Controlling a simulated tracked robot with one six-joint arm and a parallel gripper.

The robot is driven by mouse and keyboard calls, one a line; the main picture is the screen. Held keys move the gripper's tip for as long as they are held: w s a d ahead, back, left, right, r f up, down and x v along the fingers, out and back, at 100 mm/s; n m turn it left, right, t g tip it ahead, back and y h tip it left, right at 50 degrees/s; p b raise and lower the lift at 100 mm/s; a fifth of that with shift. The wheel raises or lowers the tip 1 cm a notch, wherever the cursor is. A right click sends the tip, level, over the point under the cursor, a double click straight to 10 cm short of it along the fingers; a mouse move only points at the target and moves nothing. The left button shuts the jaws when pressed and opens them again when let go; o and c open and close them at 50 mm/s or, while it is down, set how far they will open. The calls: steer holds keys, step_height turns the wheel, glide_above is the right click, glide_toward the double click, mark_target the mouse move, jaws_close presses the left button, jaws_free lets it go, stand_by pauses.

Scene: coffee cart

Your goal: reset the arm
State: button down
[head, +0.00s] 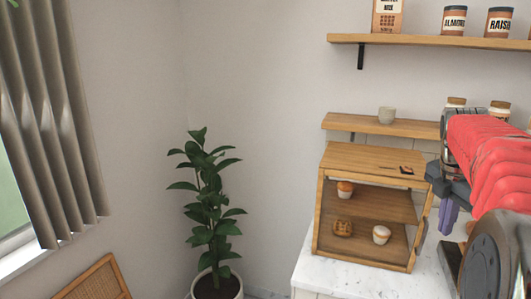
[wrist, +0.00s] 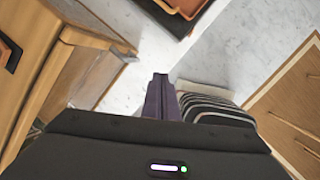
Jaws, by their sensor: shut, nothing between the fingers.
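My arm reaches in from the right in the head view, with red covers on its links. My gripper (head: 448,213) points down beside the right side of the wooden display case (head: 352,164). In the wrist view my gripper (wrist: 160,78) shows as purple fingers pressed together, with nothing between them. The fingers are over the white marble counter (wrist: 138,75), and the case is at the left of that view. I cannot tell how high the fingertips are above the counter.
The case holds muffins (head: 381,234) and a bun (head: 343,228). A striped item (wrist: 212,108) lies right of the fingers, and a dark tray (wrist: 172,12) lies beyond. A potted plant (head: 207,215) stands left of the counter.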

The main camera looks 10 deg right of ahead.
steer(key=s+a+f+m+t+y, duration=0.1)
steer(key=s+a+f+m, duration=0.2)
steer(key=a, duration=0.9)
steer(key=s+a+f+m+t+y, duration=0.1)
steer(key=s+a+f+m+t, duration=0.1)
steer(key=s+a+m, duration=0.4)
steer(key=s+a+f+m+t, duration=0.1)
steer(key=s+a+f+m, duration=0.4)
steer(key=a, duration=1.2)
steer(key=shift+s+a+m+y, duration=0.3)
steer(key=shift+a+m+y, duration=0.1)
steer(key=shift+m, duration=1.9)
